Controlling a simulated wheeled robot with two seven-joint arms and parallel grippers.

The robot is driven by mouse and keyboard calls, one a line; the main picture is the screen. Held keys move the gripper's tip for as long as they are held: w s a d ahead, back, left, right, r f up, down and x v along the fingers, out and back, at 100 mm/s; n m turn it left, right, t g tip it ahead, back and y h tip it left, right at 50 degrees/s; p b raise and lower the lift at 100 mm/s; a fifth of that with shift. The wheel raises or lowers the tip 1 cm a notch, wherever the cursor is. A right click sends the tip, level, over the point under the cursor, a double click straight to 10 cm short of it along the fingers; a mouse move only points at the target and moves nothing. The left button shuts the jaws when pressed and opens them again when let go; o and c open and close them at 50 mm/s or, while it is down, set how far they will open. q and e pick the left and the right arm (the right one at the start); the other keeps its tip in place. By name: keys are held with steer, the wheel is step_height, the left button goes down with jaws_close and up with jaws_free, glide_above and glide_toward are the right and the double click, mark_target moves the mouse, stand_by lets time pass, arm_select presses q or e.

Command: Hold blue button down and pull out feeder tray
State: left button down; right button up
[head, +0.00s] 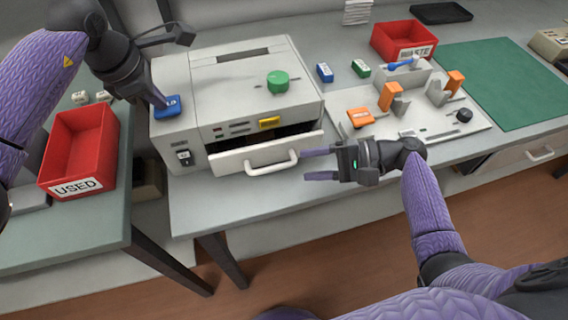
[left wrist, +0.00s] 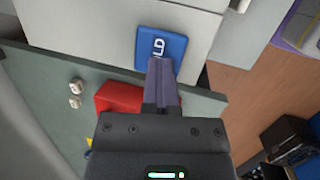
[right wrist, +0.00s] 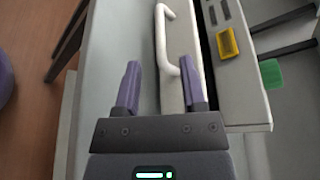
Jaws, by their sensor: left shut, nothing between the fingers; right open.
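I cannot tell how far the button is pressed. The feeder tray (head: 225,160) stands partly out of the printer's front, with a dark gap above its front panel. Its white handle (head: 272,167) shows beside my right gripper (head: 318,164), which is open. In the right wrist view the handle (right wrist: 160,45) lies ahead, between the finger lines.
A red USED bin (head: 112,150) stands on the left table. A green knob (head: 278,82) and yellow latch (head: 269,122) are on the printer. A fixture board (head: 360,95) with orange parts lies right of it. The table front (head: 215,205) is clear.

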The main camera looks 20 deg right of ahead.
steer(key=v, duration=0.5)
arm_select(q)
step_height(320, 180, up, 9)
steer(key=p, duration=0.6)
arm_select(e)
step_height(320, 180, up, 7)
